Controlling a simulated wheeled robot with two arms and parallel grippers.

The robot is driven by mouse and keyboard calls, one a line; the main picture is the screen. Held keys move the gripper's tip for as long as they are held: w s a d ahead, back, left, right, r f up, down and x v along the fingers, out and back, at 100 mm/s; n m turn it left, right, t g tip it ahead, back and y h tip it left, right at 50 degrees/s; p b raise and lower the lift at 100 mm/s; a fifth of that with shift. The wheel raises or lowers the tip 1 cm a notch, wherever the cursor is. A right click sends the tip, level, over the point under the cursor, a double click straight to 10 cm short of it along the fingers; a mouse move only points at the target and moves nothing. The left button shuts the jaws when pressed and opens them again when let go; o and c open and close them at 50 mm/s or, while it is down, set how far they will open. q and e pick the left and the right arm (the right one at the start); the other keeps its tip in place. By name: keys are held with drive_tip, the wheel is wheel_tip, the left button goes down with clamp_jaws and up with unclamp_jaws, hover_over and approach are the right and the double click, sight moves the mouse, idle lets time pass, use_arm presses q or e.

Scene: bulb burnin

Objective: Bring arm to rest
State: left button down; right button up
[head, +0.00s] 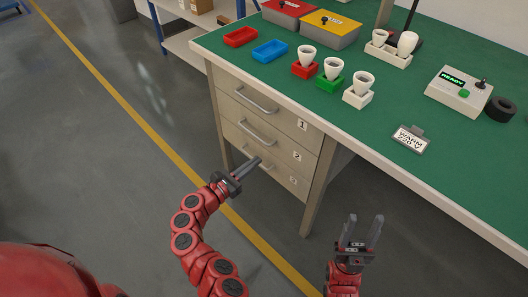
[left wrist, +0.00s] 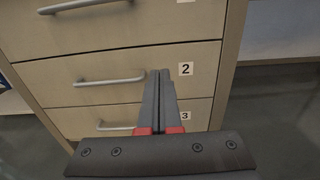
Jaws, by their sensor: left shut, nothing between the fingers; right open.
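My left gripper (head: 247,167) is shut and empty, in front of the drawer cabinet below the bench. In the left wrist view the shut fingers (left wrist: 160,90) point at the drawer fronts, over the drawer labelled 2 (left wrist: 130,77) and its bar handle. I cannot tell whether the fingertips touch the cabinet. My right gripper (head: 362,232) is open and empty, over the floor in front of the bench and to the right of the cabinet. Drawers 1 (head: 262,105), 2 and 3 (head: 285,173) look shut.
The green bench top (head: 425,98) holds red, green and white sockets with white bulbs (head: 333,67), red and blue trays (head: 270,51), lidded boxes (head: 325,28), a control box reading READY (head: 459,94) and a sign (head: 409,139). Open floor (head: 110,150) lies at the left.

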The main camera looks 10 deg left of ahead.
use_arm(q)
drive_tip(key=shift+v, duration=0.85)
drive_tip(key=shift+f, duration=0.1)
